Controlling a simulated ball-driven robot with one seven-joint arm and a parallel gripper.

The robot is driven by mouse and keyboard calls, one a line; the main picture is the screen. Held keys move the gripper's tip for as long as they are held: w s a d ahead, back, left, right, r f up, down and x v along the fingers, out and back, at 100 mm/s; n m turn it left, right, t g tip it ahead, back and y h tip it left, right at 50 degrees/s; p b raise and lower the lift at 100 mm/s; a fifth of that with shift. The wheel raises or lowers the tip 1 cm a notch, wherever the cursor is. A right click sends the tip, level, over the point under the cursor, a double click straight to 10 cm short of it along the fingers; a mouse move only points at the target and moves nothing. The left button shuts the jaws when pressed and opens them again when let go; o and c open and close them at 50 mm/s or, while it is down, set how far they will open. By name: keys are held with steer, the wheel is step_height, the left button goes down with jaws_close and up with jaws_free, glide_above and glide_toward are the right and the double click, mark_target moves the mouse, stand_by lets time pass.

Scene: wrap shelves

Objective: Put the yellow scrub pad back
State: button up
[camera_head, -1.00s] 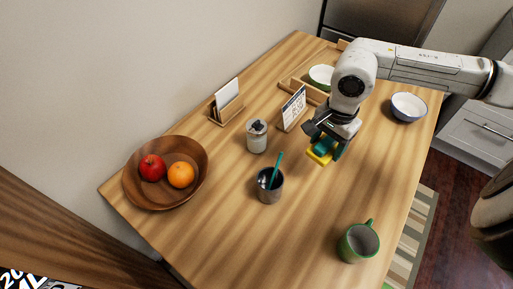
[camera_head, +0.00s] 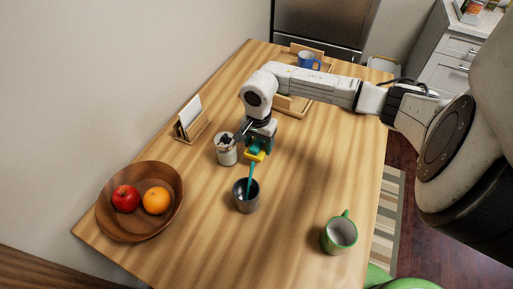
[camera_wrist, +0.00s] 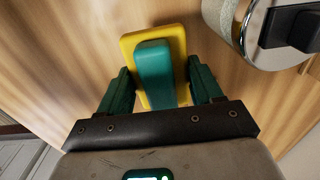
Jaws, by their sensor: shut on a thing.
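The yellow scrub pad (camera_wrist: 133,48) has a teal raised grip (camera_wrist: 154,75). My gripper (camera_wrist: 155,85) is shut on the grip, one dark green finger on each side. In the head view, my gripper (camera_head: 257,146) holds the yellow pad (camera_head: 254,155) above the wooden table, right of a white jar with a dark top (camera_head: 226,152) and behind a grey metal cup (camera_head: 246,201) with a teal stick in it. In the wrist view, the jar's rim (camera_wrist: 222,15) shows at the upper right. Whether the pad touches the stick or table is unclear.
A wooden bowl (camera_head: 168,214) with an apple and an orange stands at left. A green mug (camera_head: 341,236) stands at front right. A card holder (camera_head: 190,129) is at back left. A blue mug (camera_head: 309,61) and wooden tray (camera_head: 296,105) are at the back. The table's right-middle is clear.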

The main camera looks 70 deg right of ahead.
steer(key=shift+w+d+f, duration=0.1)
steer(key=shift+w+f, duration=0.2)
steer(key=shift+f, duration=0.1)
steer(key=shift+w+d+f, duration=0.1)
steer(key=shift+d+f, duration=0.05)
steer(key=shift+f, duration=1.55)
steer(key=shift+f, duration=0.1)
steer(key=shift+f, duration=0.1)
steer(key=o, duration=1)
step_height(320, 180, up, 12)
steer(key=shift+r+b, duration=0.25)
steer(key=shift+b, duration=0.1)
